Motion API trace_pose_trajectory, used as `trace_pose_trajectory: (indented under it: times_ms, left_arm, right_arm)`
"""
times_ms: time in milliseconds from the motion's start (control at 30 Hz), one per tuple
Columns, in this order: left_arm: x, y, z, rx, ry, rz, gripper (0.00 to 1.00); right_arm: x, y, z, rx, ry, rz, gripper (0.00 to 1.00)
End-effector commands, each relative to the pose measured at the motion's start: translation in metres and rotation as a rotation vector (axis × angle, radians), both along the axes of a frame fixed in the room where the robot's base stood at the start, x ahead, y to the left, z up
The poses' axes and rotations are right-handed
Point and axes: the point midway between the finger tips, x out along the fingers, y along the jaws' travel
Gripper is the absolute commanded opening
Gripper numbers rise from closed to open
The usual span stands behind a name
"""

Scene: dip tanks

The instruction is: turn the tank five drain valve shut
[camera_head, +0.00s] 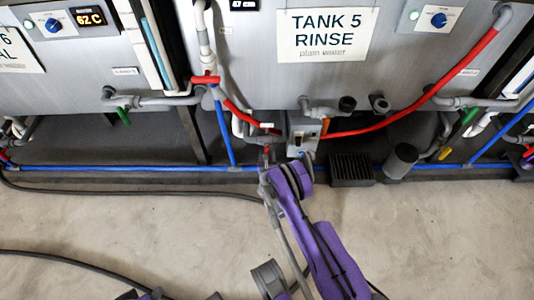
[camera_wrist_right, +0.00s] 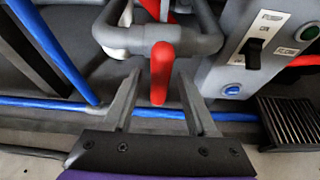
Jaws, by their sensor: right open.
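The tank five sign (camera_head: 324,34) is on the grey tank front in the head view. In the right wrist view a red lever handle (camera_wrist_right: 161,72) hangs down from a grey pipe (camera_wrist_right: 150,38). My right gripper (camera_wrist_right: 158,75) is open, with one finger on each side of this handle and a visible gap to each. In the head view my right gripper (camera_head: 265,168) is low in front of the tank, below the same red handle (camera_head: 266,153), which looks small. No label on the red handle is legible. My left gripper is not seen.
A grey switch box (camera_head: 303,134) stands close right of the gripper. A blue pipe (camera_head: 150,168) runs low along the tanks. A red hose (camera_head: 400,125), a dark ribbed block (camera_head: 351,169) and a grey cylinder (camera_head: 401,160) are to the right. The floor in front is mostly clear.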

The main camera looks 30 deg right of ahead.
Motion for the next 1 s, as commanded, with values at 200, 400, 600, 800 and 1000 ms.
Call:
trace_pose_trajectory:
  times_ms: [200,400,600,800,1000]
  left_arm:
    - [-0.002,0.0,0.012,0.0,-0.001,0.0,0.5]
    - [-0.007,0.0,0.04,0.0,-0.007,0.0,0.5]
    - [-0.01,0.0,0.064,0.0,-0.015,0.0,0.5]
    - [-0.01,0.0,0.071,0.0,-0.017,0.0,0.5]
    - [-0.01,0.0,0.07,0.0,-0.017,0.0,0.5]
  right_arm:
    - [-0.04,0.025,0.022,0.001,-0.001,0.003,0.57]
    - [-0.061,0.037,0.034,0.002,-0.001,0.001,0.57]
    - [-0.069,0.042,0.038,0.002,-0.002,0.001,0.57]
    - [-0.073,0.044,0.037,0.002,-0.001,0.0,0.57]
    - [-0.073,0.044,0.035,0.002,-0.001,0.0,0.57]
